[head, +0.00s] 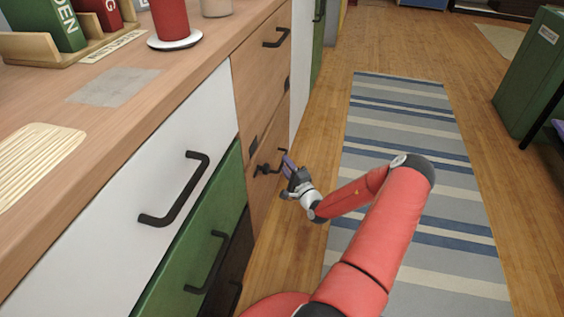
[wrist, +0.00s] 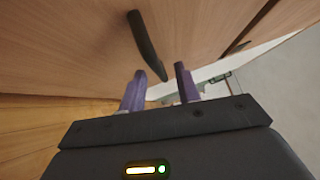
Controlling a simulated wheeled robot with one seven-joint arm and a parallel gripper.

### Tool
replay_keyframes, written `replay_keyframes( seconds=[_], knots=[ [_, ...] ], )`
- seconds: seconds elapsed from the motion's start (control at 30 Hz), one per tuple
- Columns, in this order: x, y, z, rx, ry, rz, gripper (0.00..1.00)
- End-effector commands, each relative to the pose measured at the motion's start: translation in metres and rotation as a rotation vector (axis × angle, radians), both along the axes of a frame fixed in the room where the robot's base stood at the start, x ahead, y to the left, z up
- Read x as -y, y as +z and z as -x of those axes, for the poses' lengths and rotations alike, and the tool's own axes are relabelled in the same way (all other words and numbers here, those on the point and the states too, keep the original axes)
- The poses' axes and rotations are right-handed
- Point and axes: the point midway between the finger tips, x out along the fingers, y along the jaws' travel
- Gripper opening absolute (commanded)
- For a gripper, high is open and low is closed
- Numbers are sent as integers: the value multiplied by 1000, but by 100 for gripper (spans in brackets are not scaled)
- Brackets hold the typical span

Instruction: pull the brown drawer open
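A light-brown wooden drawer front (head: 262,190) with a dark bar handle (head: 270,163) is in the middle of the head view, low in the cabinet row. A darker brown drawer (head: 238,250) shows partly below the green drawer. My gripper (head: 288,168) is at the light-brown drawer's handle. In the wrist view my gripper (wrist: 159,70) has its two purple fingers apart, with nothing held between them. The dark handle (wrist: 147,45) runs towards the gap between the fingertips; I cannot tell whether they touch it. Both brown drawers look shut.
A white drawer (head: 130,195) and a green drawer (head: 200,235) with dark handles stand to the left. The wooden counter (head: 120,110) is above. A striped rug (head: 410,150) covers clear floor to the right, and a green cabinet (head: 535,75) stands beyond it.

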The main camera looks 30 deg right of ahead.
Motion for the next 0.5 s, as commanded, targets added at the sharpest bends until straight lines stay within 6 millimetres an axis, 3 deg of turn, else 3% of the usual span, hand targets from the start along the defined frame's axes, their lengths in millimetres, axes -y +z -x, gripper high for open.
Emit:
replay_keyframes(
  seconds=[0.2,0.5],
  knots=[
    [1,2,-22,0,1,0,32],
    [1,3,-25,-1,2,0,32]
  ],
)
